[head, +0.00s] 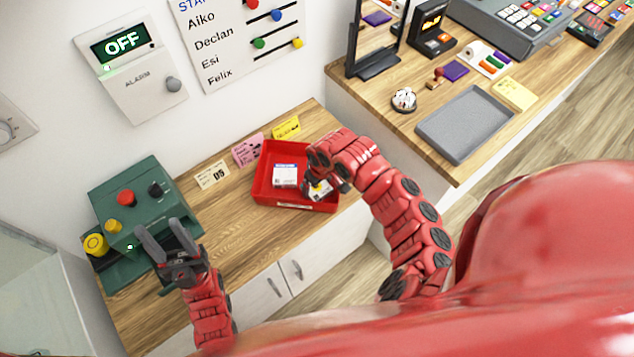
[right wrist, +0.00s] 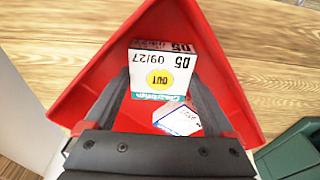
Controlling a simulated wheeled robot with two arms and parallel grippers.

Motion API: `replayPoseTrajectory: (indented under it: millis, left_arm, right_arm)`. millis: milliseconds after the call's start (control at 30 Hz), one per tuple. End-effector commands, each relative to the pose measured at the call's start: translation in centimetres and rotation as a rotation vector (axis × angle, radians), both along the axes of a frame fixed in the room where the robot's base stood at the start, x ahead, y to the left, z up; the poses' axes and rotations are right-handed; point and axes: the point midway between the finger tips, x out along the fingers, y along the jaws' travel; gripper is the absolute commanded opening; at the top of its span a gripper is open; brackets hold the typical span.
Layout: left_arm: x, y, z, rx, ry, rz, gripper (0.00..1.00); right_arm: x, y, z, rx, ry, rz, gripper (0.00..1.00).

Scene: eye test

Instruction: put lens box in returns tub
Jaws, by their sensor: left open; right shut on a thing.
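The red tub (head: 262,190) stands on the wooden counter and also fills much of the right wrist view (right wrist: 225,60). My right gripper (head: 318,186) is shut on the lens box (right wrist: 147,57), a white box with a yellow "OUT" dot, a teal band and upside-down "D5 09/27". The box is within the tub's outline; its clearance from the floor is unclear. In the head view my gripper partly hides it. Another white box with a blue label (head: 285,174) lies in the tub, also in the wrist view (right wrist: 178,119). My left gripper (head: 160,230) is open and empty.
A green control box (head: 125,192) with red and yellow buttons stands beside my left gripper. Pink (head: 248,150) and yellow (head: 287,127) notes and a "05" card (head: 212,174) stand behind the tub. A grey tray (head: 465,122) lies on the right counter.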

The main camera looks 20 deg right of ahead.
Motion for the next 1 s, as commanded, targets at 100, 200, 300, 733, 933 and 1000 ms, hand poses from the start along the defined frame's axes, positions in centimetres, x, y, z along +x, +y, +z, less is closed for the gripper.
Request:
replayPoseTrajectory:
  millis: [100, 200, 300, 733, 933, 1000]
  left_arm:
    - [0.0, 0.0, 0.0, 0.000, 0.000, 0.000, 0.50]
    - [0.0, 0.0, 0.0, 0.000, 0.000, 0.000, 0.50]
    - [0.0, 0.0, -0.2, 0.000, 0.000, 0.000, 0.50]
    - [0.0, 0.0, 0.2, 0.000, 0.000, 0.000, 0.50]
    - [0.0, 0.0, -0.5, 0.000, 0.000, 0.000, 0.50]
    - [0.0, 0.0, -0.8, 0.000, 0.000, 0.000, 0.50]
  right_arm:
    - [0.0, 0.0, -0.1, 0.000, 0.000, -0.001, 0.34]
    - [0.0, 0.0, -0.1, 0.000, -0.001, -0.001, 0.34]
    - [0.0, 0.0, -0.3, 0.000, -0.001, -0.001, 0.34]
    - [0.0, 0.0, 0.2, -0.001, 0.000, -0.001, 1.00]
    - [-0.1, -0.1, 2.0, 0.004, -0.004, -0.003, 1.00]
    - [-0.3, -0.3, 3.1, -0.001, -0.007, -0.001, 1.00]
